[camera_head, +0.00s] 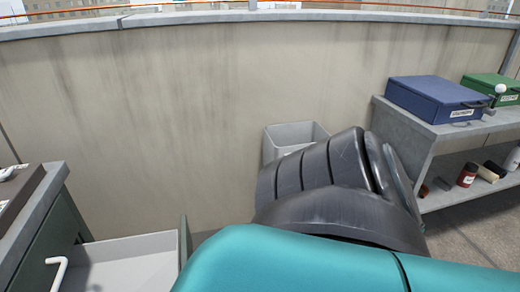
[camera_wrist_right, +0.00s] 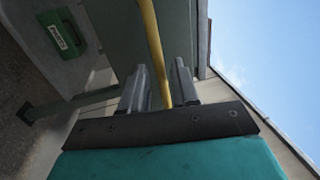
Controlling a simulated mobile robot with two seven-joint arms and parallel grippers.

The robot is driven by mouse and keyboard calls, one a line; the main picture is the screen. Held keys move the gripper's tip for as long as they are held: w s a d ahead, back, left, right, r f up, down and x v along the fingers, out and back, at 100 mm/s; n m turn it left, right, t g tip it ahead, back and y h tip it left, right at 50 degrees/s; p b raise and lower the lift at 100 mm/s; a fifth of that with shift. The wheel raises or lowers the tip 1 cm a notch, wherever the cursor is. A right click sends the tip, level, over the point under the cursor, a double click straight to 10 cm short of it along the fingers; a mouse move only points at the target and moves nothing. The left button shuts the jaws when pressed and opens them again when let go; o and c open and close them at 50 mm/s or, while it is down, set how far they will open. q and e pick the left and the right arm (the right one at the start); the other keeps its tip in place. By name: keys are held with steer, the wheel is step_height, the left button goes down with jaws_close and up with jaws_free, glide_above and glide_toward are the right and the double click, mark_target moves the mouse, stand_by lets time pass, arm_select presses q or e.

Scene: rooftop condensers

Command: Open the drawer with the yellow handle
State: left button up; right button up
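A yellow handle bar (camera_wrist_right: 155,45) runs down the right wrist view and passes between the two fingers of my right gripper (camera_wrist_right: 160,88). The fingers stand close on either side of the bar; I cannot tell whether they press on it. In the head view a drawer (camera_head: 130,262) stands pulled out of the cabinet at lower left, its light grey inside showing. Its outer front is hidden behind my teal and black arm, so I cannot see its handle there. The right gripper is hidden in the head view, and my left gripper does not show.
A white handle (camera_head: 58,272) sits on the left cabinet (camera_head: 45,235). A grey bin (camera_head: 290,135) stands by the wall behind my arm. A shelf unit (camera_head: 425,135) at right holds a blue case (camera_head: 435,97), a green case (camera_head: 490,85) and small items below.

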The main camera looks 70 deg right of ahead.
steer(key=b+v, duration=0.1)
steer(key=v, duration=0.9)
steer(key=shift+s+d+f, duration=0.1)
